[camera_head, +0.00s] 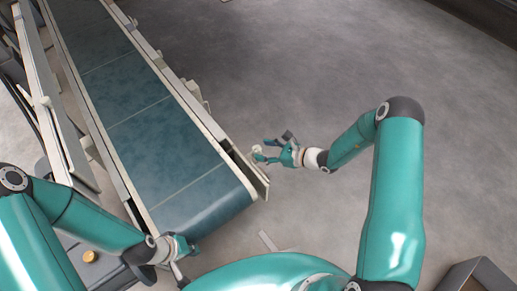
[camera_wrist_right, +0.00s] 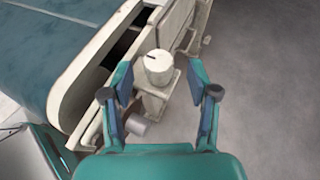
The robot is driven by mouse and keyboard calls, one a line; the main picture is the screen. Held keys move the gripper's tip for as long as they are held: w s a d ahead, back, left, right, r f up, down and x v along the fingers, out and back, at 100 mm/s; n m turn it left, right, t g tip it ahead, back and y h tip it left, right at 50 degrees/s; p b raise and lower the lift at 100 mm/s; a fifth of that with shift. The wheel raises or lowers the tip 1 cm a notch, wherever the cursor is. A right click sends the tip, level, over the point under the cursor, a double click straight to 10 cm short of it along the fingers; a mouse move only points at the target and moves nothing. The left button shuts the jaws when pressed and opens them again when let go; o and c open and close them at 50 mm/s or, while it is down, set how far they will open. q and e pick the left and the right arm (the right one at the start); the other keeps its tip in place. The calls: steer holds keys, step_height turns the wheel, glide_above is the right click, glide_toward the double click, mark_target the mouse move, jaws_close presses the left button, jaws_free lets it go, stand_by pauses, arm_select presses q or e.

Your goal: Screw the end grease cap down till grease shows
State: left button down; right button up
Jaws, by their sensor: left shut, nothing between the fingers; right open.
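The end grease cap (camera_wrist_right: 158,66) is a white, short cylinder with a dark mark on its top. It stands upright on a pale bracket at the conveyor's end, in the right wrist view. My right gripper (camera_wrist_right: 165,90) is open, with one finger on each side of the cap and a gap to each. In the head view the right gripper (camera_head: 268,153) is by the conveyor's right end corner, and the cap is small there. No grease can be made out. My left gripper (camera_head: 180,262) is shut and empty at the lower left, in front of the belt end.
The conveyor's teal belt (camera_head: 150,120) runs up and left between pale side rails. A grey cylinder (camera_wrist_right: 136,124) sits below the cap near the left finger. A box (camera_head: 472,277) stands at the lower right. The floor right of the conveyor is clear.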

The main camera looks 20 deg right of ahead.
mark_target(257, 147)
steer(key=shift+x, duration=1.85)
jaws_close()
steer(key=shift+d, duration=0.15)
